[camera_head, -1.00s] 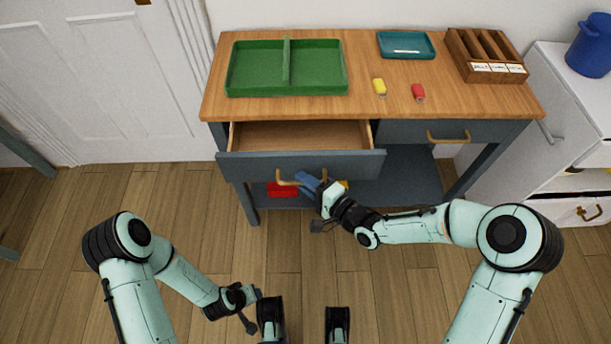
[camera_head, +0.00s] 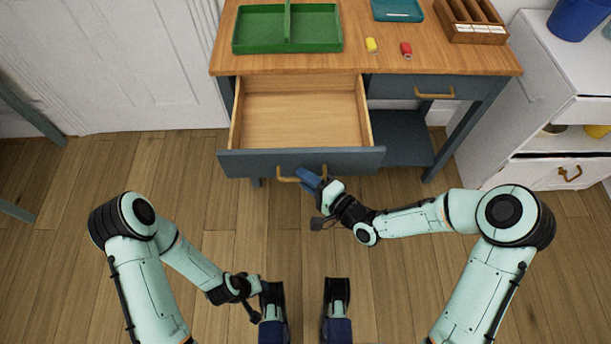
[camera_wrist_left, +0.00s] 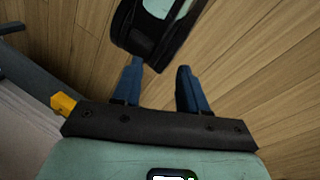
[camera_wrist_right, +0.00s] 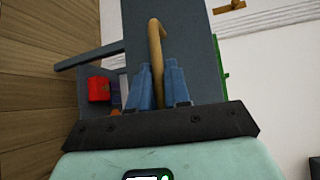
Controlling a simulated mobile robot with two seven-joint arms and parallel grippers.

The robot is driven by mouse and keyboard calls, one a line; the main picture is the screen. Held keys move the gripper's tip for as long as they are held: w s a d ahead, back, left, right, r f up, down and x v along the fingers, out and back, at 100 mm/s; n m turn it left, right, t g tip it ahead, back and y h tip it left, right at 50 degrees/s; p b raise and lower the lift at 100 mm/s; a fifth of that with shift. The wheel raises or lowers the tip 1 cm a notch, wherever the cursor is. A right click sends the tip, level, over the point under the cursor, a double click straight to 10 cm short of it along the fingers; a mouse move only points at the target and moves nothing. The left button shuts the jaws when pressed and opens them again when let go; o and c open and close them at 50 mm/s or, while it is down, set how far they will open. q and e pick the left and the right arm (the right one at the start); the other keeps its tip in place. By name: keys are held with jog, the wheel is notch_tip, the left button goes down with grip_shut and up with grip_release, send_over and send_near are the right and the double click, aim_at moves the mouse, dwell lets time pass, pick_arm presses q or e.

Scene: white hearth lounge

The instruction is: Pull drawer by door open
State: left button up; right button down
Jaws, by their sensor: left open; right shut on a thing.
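The drawer by the door (camera_head: 232,164) is the left one in the blue-grey desk, with a dark front and a bare wooden inside. It stands far out and looks empty. My right gripper (camera_head: 304,177) is shut on its brass handle (camera_head: 287,178). In the right wrist view the fingers (camera_wrist_right: 158,72) close around the handle bar (camera_wrist_right: 155,40). My left gripper (camera_wrist_left: 155,72) is open and empty, low over the floor near my base. In the head view its fingertips are hard to make out.
A green divided tray (camera_head: 315,47), a yellow item (camera_head: 371,45), a red item (camera_head: 406,49), a teal tray (camera_head: 397,10) and a wooden rack (camera_head: 474,36) are on the desktop (camera_head: 460,60). A white cabinet (camera_head: 515,130) stands at right, a white door (camera_head: 130,70) at left. The floor before the drawer is clear.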

jog(key=shift+s, duration=0.2)
jog(key=c, duration=1.2)
grip_release()
pick_arm(q)
jog(key=shift+s, duration=0.1)
pick_arm(e)
jog(key=shift+s, duration=0.1)
pick_arm(q)
jog(key=shift+g+h, duration=0.3)
jog(key=shift+g, duration=0.4)
jog(key=s+r+p, duration=0.1)
jog(key=s+d+r, duration=0.1)
jog(key=s+d+r+p, duration=0.1)
jog(key=s, duration=0.1)
jog(key=shift+r+p, duration=0.15)
jog(key=shift+p, duration=0.2)
pick_arm(e)
jog(key=v, duration=1.3)
jog(key=shift+s+d, duration=0.1)
jog(key=shift+d, duration=0.1)
